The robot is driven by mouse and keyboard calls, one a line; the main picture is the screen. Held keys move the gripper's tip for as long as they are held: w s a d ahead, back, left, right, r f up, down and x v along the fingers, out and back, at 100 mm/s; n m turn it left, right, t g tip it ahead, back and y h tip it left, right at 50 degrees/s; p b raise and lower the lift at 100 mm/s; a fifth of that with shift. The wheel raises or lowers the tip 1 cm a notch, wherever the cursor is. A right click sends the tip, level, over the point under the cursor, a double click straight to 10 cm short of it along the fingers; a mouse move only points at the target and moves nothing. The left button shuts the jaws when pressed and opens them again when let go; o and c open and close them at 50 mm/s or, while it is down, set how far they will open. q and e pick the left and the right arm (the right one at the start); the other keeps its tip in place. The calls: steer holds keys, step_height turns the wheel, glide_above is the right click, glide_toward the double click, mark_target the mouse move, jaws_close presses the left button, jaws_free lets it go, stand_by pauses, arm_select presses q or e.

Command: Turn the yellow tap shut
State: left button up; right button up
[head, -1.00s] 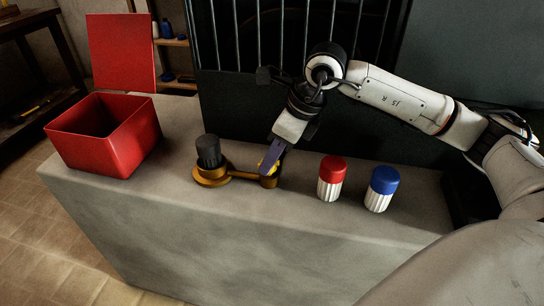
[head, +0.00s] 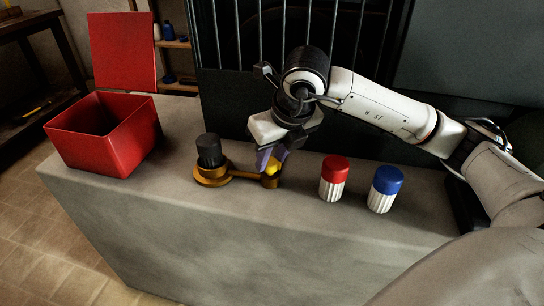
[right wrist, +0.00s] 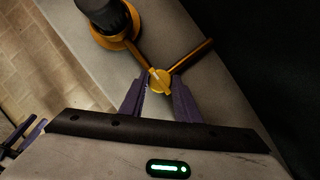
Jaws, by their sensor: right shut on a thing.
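The yellow tap (head: 272,167) stands at the right end of a brass pipe on the grey counter; its round yellow top (right wrist: 160,78) also shows in the right wrist view. My right gripper (head: 268,160) comes down on it from above, its purple fingers on either side of the tap handle and shut on it. The fingers partly hide the handle in the head view. A brass base with a black ribbed knob (head: 209,151) stands at the pipe's left end. My left gripper (right wrist: 24,138) shows small at the lower left of the right wrist view, its fingers apart and empty.
An open red box (head: 105,140) stands left on the counter (head: 200,235). A red-capped jar (head: 334,178) and a blue-capped jar (head: 384,188) stand right of the tap. The counter's front strip is clear.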

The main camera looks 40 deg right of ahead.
stand_by(0.4)
steer(key=o, duration=1)
arm_select(q)
steer(key=shift+f, duration=0.1)
steer(key=shift+a+r+p, duration=0.1)
steer(key=shift+r+p, duration=0.15)
steer(key=shift+p, duration=0.55)
arm_select(e)
steer(key=v, duration=1)
steer(key=shift+r, duration=0.15)
arm_select(q)
steer(key=shift+s, duration=0.1)
